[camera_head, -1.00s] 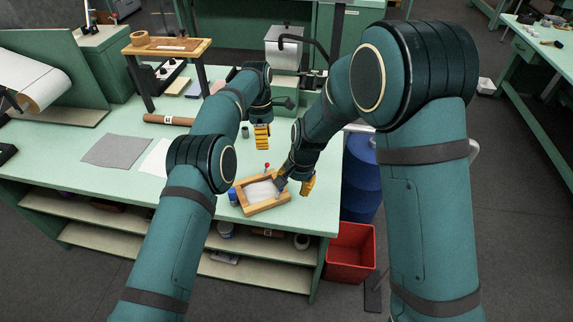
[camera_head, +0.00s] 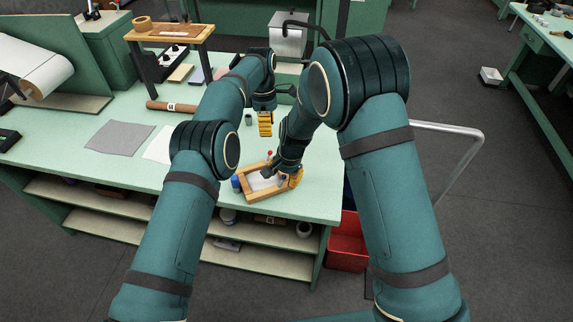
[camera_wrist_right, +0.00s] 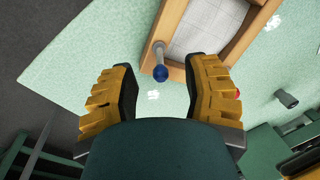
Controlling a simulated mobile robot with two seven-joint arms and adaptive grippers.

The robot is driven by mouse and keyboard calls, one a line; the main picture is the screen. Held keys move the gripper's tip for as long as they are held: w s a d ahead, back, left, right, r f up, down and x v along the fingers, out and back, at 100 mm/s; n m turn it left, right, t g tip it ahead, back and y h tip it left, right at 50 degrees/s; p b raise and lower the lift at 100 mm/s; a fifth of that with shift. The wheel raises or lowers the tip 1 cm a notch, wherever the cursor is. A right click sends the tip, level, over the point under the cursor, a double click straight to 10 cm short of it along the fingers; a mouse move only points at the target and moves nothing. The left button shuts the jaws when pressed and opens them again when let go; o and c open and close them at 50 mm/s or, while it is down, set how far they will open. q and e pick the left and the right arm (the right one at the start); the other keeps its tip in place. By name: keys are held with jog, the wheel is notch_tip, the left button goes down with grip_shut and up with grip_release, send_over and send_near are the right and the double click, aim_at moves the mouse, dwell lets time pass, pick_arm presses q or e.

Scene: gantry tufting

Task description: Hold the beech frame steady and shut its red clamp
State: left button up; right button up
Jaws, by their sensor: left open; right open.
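The beech frame (camera_head: 266,196) lies near the front edge of the green table, with pale cloth inside it. Its wooden rails also show in the right wrist view (camera_wrist_right: 176,22). A red knob (camera_head: 269,153) stands at the frame's far side; a bit of red shows beside a finger in the wrist view (camera_wrist_right: 238,93). My right gripper (camera_head: 295,178) is open at the frame's right end. In the wrist view, a blue knob on a post (camera_wrist_right: 160,74) lies between its spread fingers, apparently untouched. My left gripper (camera_head: 265,124) is open, above the table behind the frame.
A blue object (camera_head: 236,183) is at the frame's left end. A brown roll (camera_head: 171,106), a grey cloth (camera_head: 119,138) and a small dark cylinder (camera_head: 249,119) lie on the table. A red bin (camera_head: 346,245) stands on the floor below the right edge.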

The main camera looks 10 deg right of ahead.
jog(key=shift+w+a+f, duration=0.1)
jog(key=shift+f, duration=0.7)
jog(key=shift+w+a+f, duration=0.1)
jog(key=shift+f, duration=0.7)
